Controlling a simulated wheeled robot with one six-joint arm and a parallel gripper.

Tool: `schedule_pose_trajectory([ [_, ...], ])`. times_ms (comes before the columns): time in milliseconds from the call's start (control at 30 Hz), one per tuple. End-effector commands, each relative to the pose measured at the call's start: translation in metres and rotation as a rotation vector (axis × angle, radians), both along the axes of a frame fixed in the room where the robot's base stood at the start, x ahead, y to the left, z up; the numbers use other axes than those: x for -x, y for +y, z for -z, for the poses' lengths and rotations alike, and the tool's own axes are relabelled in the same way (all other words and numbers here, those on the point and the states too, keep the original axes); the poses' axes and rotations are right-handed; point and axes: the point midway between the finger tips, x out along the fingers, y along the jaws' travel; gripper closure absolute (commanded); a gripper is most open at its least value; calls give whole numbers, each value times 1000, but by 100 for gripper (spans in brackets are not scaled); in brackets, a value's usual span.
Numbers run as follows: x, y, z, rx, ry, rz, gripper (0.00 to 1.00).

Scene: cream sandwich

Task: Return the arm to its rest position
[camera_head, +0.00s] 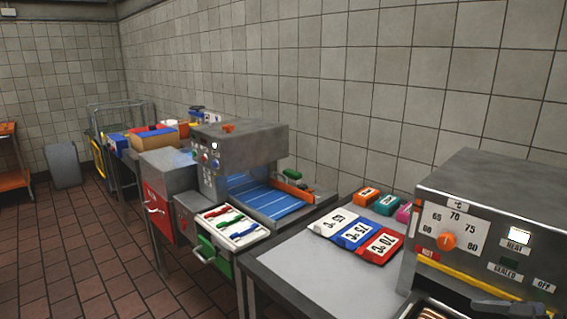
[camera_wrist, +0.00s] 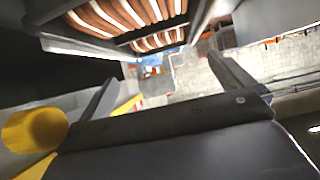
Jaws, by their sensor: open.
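My gripper (camera_wrist: 164,70) shows in the wrist view with its two dark fingers spread wide apart. Nothing is between the fingers. The wrist view looks tilted, with the tiled wall and distant benches beyond the fingertips. In the head view I cannot clearly make out my arm; a dark shape (camera_head: 508,307) at the bottom right edge may be part of it or a handle.
A steel heater with an orange dial (camera_head: 447,242) stands at the right. Brown-and-white striped pieces (camera_wrist: 125,14) lie close above the fingers in the wrist view. Numbered cards (camera_head: 357,234) lie on the steel table (camera_head: 300,262). A machine with a blue belt (camera_head: 265,198) stands beyond.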

Motion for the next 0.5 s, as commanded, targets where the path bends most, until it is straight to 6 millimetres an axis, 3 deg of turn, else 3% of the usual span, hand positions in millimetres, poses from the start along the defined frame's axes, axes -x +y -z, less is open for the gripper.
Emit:
schedule_pose_trajectory([
  [400, 57, -49, -41, 2, 1, 4, 0],
  [500, 41, -33, -31, -4, 2, -6, 0],
])
